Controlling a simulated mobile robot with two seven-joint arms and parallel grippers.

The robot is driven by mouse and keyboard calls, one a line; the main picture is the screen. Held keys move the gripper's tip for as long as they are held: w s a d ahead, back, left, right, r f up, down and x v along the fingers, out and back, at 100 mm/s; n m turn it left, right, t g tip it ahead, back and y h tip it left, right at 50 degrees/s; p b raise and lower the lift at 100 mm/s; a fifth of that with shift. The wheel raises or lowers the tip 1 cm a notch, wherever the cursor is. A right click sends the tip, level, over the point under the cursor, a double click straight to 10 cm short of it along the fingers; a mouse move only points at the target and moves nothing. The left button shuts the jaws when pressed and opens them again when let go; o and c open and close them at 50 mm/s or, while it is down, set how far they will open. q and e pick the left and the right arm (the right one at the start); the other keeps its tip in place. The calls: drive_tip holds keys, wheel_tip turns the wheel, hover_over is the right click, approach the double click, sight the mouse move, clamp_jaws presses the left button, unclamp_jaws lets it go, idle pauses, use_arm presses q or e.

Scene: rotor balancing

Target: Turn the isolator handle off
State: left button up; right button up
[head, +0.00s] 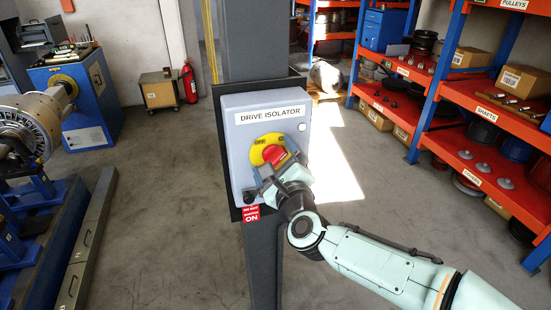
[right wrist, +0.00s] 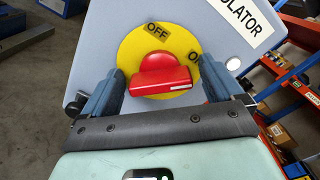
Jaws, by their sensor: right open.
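The drive isolator is a grey box (head: 236,150) on a dark post. On its front is a yellow disc (head: 257,153) with a red handle (head: 275,154). In the right wrist view the red handle (right wrist: 160,78) sits on the yellow disc (right wrist: 130,50). An OFF label (right wrist: 157,32) is above it and a partly hidden ON label (right wrist: 194,65) is at its right. My right gripper (head: 272,178) is in front of the box. In the wrist view its open fingers (right wrist: 163,84) stand either side of the handle, with visible gaps. My left gripper is out of view.
Orange and blue shelves (head: 455,85) stand at the right. A machine with a rotor (head: 30,125) is at the left. The floor between is clear.

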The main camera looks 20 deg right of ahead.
drive_tip(key=c, duration=1.1)
drive_tip(key=shift+o, duration=0.3)
drive_tip(key=shift+n, duration=0.3)
drive_tip(key=n, duration=0.3)
drive_tip(key=shift+a, duration=0.1)
drive_tip(key=n, duration=0.5)
drive_tip(key=n+p, duration=0.1)
drive_tip(key=n, duration=0.4)
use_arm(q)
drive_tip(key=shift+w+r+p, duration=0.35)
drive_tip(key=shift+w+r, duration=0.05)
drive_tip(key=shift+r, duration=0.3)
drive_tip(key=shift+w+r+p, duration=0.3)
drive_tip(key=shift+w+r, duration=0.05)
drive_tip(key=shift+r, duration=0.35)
use_arm(e)
drive_tip(key=shift+f+n, duration=0.2)
drive_tip(key=shift+n, duration=1.9)
drive_tip(key=shift+f, duration=0.1)
